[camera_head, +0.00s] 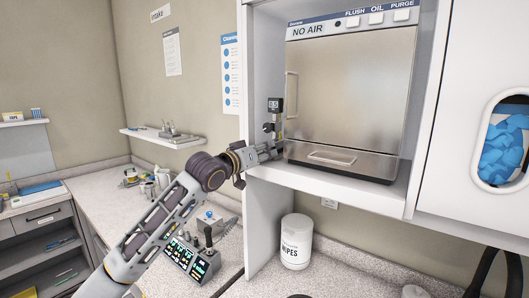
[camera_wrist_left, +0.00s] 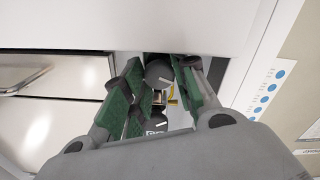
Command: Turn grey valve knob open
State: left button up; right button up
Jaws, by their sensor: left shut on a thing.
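In the left wrist view a round grey knob (camera_wrist_left: 158,74) with a pale pointer mark sits between the green-padded fingertips of my left gripper (camera_wrist_left: 160,72). The fingers are shut on it from both sides. A second round dark knob (camera_wrist_left: 156,124) shows nearer the palm, partly covered by the fingers. In the head view my left gripper (camera_head: 272,150) reaches into the bay, just left of the steel autoclave (camera_head: 340,98). A small black fitting (camera_head: 275,105) with a dark knob (camera_head: 268,127) shows above it. The gripped knob is hidden by the gripper in that view.
The bay's left side wall (camera_head: 260,215) and shelf edge (camera_head: 330,184) are close to my left arm. Below stand a wipes tub (camera_head: 296,243) and a control box (camera_head: 192,258). A wall shelf (camera_head: 160,137) is at left.

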dwell(0.3)
pick_arm(q)
jog(key=o, duration=1)
jog(key=shift+o, duration=0.2)
jog(key=shift+s+a, duration=0.1)
jog(key=v, duration=1.1)
jog(key=shift+s+a, duration=0.25)
jog(key=shift+s, duration=0.05)
jog(key=shift+f, duration=0.1)
jog(key=c, duration=0.3)
